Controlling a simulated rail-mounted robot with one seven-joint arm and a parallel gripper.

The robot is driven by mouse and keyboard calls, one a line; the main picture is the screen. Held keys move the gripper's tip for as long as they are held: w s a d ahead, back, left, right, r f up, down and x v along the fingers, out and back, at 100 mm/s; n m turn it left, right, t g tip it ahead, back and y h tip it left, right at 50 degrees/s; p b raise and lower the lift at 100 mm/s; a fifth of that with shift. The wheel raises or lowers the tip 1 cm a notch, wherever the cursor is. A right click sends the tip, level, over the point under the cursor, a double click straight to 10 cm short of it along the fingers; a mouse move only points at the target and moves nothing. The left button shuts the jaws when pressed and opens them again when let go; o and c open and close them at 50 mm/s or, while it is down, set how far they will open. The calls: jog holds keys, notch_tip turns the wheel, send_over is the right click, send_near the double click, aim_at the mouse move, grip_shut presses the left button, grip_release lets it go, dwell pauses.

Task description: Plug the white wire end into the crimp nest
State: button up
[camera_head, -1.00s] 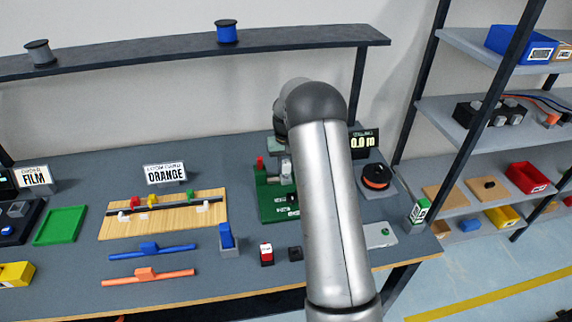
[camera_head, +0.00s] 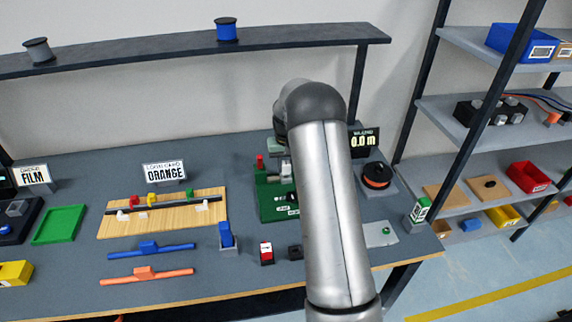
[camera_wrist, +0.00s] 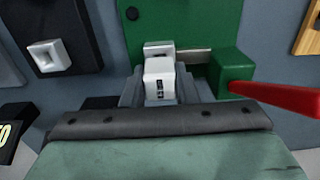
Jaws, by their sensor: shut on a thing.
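In the wrist view my gripper (camera_wrist: 160,90) is shut on a white wire end (camera_wrist: 159,82), a small white block with dark marks on its face. Just beyond it is the light grey crimp nest (camera_wrist: 158,48) on the green crimp press (camera_wrist: 215,30). The white block lines up with the nest and overlaps it in this view; I cannot tell whether it is seated inside. A red lever (camera_wrist: 280,97) extends right from a green block of the press. In the head view my arm hides the gripper and part of the green press (camera_head: 268,208).
In the wrist view a black fixture with a white socket (camera_wrist: 47,56) stands to the left. In the head view a wooden board (camera_head: 165,222), a blue bar (camera_head: 152,251) and an orange bar (camera_head: 150,275) lie left of the press. An orange spool (camera_head: 376,176) stands right of my arm.

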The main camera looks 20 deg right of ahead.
aim_at(286, 163)
jog(key=shift+f+b, duration=0.55)
jog(key=shift+f, duration=0.35)
jog(key=o, duration=1.1)
jog(key=shift+c, duration=0.2)
notch_tip(286, 163, up, 17)
jog(key=b, duration=0.1)
jog(key=shift+r+b, duration=0.2)
jog(key=shift+b, duration=0.15)
